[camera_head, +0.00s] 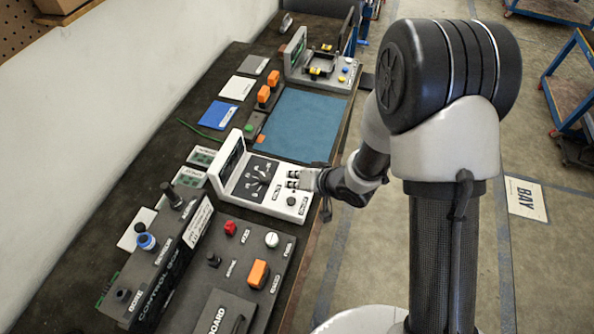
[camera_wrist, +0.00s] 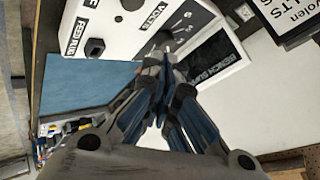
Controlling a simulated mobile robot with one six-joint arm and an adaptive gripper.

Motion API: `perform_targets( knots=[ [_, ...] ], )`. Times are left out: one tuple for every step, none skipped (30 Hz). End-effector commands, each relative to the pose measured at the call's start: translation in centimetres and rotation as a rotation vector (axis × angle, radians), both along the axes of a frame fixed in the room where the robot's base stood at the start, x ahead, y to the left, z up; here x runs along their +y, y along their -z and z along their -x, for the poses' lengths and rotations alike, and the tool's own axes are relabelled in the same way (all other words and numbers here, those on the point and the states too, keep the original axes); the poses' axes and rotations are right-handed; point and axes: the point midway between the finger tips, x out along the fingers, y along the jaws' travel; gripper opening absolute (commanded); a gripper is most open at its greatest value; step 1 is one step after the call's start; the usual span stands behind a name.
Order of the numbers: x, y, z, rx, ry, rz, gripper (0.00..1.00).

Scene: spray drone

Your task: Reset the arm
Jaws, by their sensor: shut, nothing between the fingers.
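My arm reaches from the right over the long workbench in the head view. My gripper (camera_head: 300,180) is at the front right part of a white bench supply unit (camera_head: 232,188), close to its knobs. In the wrist view my gripper (camera_wrist: 165,62) has its fingertips together with nothing between them, over the white panel with its labels and dark knob. From these views I cannot tell whether the fingertips touch the panel.
A black control box (camera_head: 160,262) and a dark board with an orange switch (camera_head: 258,274) stand nearer on the bench. A blue mat (camera_head: 305,125) lies clear beyond the white unit. Another instrument (camera_head: 325,72) stands at the far end. A wall runs along the left.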

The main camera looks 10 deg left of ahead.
Motion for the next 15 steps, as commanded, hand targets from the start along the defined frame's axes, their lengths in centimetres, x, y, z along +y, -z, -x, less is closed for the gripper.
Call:
perform_targets(
  knots=[
    [0.0,0.0,0.0,0.0,0.0,0.0,0.0],
    [0.0,0.0,0.0,0.0,0.0,0.0,0.0],
    [0.0,0.0,0.0,0.0,0.0,0.0,0.0],
    [0.0,0.0,0.0,0.0,0.0,0.0,0.0],
    [0.0,0.0,0.0,0.0,0.0,0.0,0.0],
    [-0.1,-0.1,-0.1,-0.002,0.001,0.001,0.0],
    [-0.2,-0.2,-0.2,-0.006,0.004,0.005,0.0],
    [-0.4,-0.4,-0.4,-0.012,0.008,0.012,0.0],
    [-0.9,-0.9,-0.9,-0.028,0.017,0.027,0.0],
    [-1.4,-1.3,-1.3,-0.041,0.027,0.044,0.0],
    [-2.1,-1.9,-1.9,-0.059,0.04,0.063,0.0],
    [-3.2,-2.9,-2.6,-0.084,0.061,0.098,0.0],
    [-4.3,-3.8,-3.2,-0.104,0.08,0.129,0.0],
    [-5.5,-4.7,-3.8,-0.124,0.102,0.162,0.0],
    [-7.3,-6.1,-4.4,-0.15,0.133,0.21,0.0]
  ],
)
